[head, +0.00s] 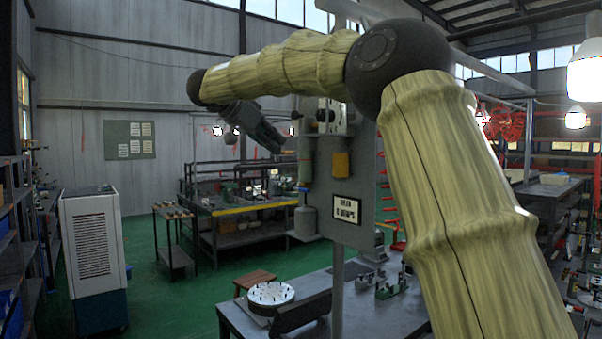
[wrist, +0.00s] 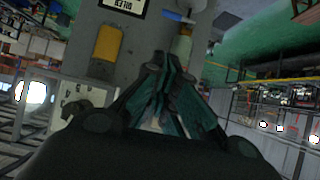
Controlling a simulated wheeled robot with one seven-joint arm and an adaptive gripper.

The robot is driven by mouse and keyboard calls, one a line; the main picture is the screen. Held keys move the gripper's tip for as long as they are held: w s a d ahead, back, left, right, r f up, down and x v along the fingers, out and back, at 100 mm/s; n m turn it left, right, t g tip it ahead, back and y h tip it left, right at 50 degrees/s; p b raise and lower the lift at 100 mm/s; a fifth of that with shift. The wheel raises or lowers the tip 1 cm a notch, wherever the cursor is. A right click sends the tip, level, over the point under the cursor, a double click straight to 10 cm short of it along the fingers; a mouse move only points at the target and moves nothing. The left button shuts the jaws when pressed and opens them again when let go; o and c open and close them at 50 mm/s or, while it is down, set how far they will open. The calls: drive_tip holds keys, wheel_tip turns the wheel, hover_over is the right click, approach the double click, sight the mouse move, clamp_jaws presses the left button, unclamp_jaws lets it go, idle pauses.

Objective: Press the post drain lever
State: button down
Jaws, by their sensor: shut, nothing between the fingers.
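A grey panel (head: 350,205) stands on a post behind the bench. It carries a pale green cylindrical unit (head: 305,158) with a small blue part (head: 303,188) below it, a yellow cylinder (head: 341,165) and a label plate (head: 346,209). I cannot tell for certain which part is the drain lever; the blue part also shows in the wrist view (wrist: 180,16). My gripper (head: 278,148) is shut and empty, just left of the green unit. In the wrist view its fingertips (wrist: 165,62) meet in front of the panel and cover part of the green unit (wrist: 182,46).
A grey bench (head: 310,285) below holds a round white dial-like plate (head: 270,295) and small valve fittings (head: 392,285). A white cabinet (head: 92,240) stands at left. A workbench (head: 245,208) stands behind. Green floor is free between them.

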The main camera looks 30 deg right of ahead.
drive_tip(key=shift+w+f, duration=0.1)
drive_tip(key=shift+d, duration=0.1)
drive_tip(key=p, duration=0.4)
hover_over(304, 189)
drive_tip(key=a, duration=0.2)
drive_tip(key=f, duration=0.5)
drive_tip(key=shift+d, duration=0.2)
drive_tip(key=f+p, duration=0.2)
drive_tip(key=f, duration=0.1)
drive_tip(key=shift+w+d+f, duration=0.1)
drive_tip(key=shift+d, duration=0.25)
drive_tip(key=shift+d+f, duration=0.1)
drive_tip(key=shift+f, duration=0.55)
drive_tip(key=shift+f, duration=0.1)
